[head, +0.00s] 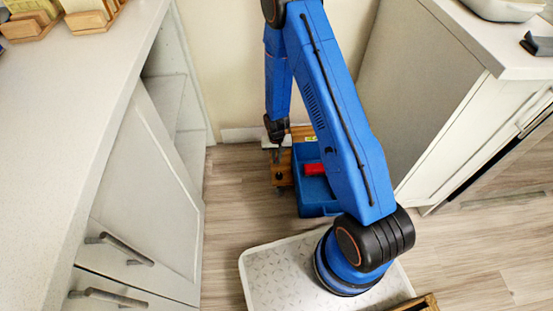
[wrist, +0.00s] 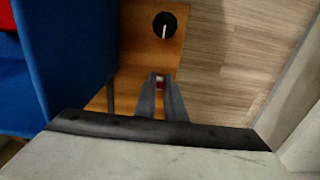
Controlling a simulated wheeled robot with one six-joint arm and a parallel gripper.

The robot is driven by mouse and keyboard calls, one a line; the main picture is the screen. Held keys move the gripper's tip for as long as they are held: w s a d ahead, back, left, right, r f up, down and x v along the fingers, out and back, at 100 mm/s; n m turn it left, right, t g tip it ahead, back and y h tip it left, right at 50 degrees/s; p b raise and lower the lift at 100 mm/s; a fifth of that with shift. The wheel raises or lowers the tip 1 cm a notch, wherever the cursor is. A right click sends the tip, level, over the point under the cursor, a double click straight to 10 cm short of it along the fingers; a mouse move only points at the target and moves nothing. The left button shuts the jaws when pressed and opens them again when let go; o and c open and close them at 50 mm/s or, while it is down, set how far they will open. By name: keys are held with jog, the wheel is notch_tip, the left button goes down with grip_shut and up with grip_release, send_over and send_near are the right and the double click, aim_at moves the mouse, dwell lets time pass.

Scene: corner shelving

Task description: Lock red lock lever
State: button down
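My gripper (wrist: 160,78) points down at an orange-brown wooden board (wrist: 128,60) in the wrist view. A small red patch with some white (wrist: 160,84) shows in the narrow gap between the fingertips. It may be part of the red lock lever, but most of it is hidden by the fingers. I cannot tell whether the fingers touch it. In the head view my gripper (head: 277,152) is low over the board (head: 284,158), beside the blue bin.
A black round knob with a pale pointer (wrist: 165,25) sits on the board beyond the fingertips. A blue bin (head: 318,209) holding a red object (head: 314,169) stands close beside the board. White cabinets (head: 150,190) stand left, another cabinet (head: 425,95) right.

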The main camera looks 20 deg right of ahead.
jog(key=shift+s+a+t, duration=0.1)
jog(key=shift+a+t, duration=0.1)
jog(key=shift+t, duration=0.1)
jog(key=shift+s+f+t, duration=0.15)
jog(key=shift+s+t, duration=0.1)
jog(key=shift+t, duration=0.45)
dwell(0.3)
jog(key=c, duration=1.8)
grip_release()
jog(key=shift+c, duration=0.2)
notch_tip(320, 180, up, 12)
jog(key=s, duration=0.2)
jog(key=shift+a+f, duration=0.15)
